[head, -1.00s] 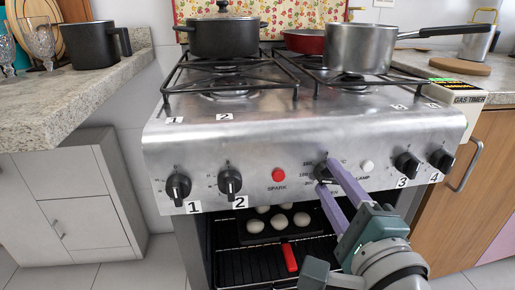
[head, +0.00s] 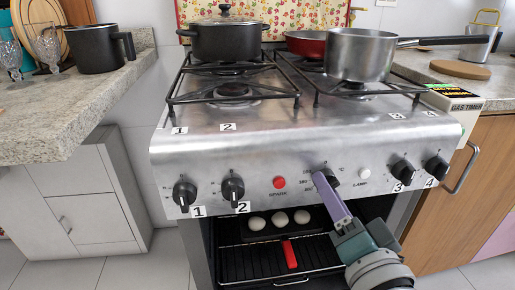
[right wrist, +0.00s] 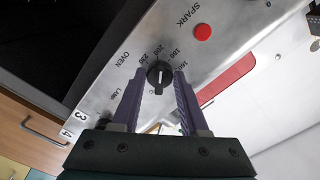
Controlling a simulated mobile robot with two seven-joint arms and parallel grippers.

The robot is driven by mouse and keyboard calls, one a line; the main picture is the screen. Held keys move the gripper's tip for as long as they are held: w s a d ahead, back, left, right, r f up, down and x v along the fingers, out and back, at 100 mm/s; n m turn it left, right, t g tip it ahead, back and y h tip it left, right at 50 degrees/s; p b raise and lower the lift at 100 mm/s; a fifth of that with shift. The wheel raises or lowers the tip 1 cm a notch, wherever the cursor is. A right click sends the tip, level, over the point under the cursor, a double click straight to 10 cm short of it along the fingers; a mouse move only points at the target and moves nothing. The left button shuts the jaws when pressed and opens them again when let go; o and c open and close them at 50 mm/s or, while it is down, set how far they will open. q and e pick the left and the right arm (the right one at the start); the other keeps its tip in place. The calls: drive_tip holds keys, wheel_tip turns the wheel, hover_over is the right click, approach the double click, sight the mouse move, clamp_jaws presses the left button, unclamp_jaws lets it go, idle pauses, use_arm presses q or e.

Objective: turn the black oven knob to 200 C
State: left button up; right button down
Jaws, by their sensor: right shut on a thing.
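The black oven knob (head: 334,177) is on the steel front panel, right of the red spark button; my fingers partly cover it in the head view. In the right wrist view the knob (right wrist: 160,74) sits between the two purple fingertips, with a pale pointer line on its face. Printed numbers, among them 200 and 180, curve around its upper side next to the word OVEN. My right gripper (head: 323,177) is shut on the knob; the right wrist view shows a fingertip on each side (right wrist: 160,71). My left gripper is not in view.
The red spark button (head: 279,182) and white lamp button (head: 364,173) flank the knob. Burner knobs 3 (head: 402,171) and 4 (head: 436,168) are farther right, knobs 1 and 2 left. Below, the oven holds a tray of eggs (head: 279,219). Pans stand on the stove top.

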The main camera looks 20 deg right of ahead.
drive_tip(key=shift+n, duration=1.1)
drive_tip(key=shift+c, duration=2.2)
unclamp_jaws()
drive_tip(key=shift+s, duration=0.1)
drive_tip(key=p+v, duration=0.1)
drive_tip(key=v, duration=0.8)
drive_tip(key=shift+s+p, duration=0.4)
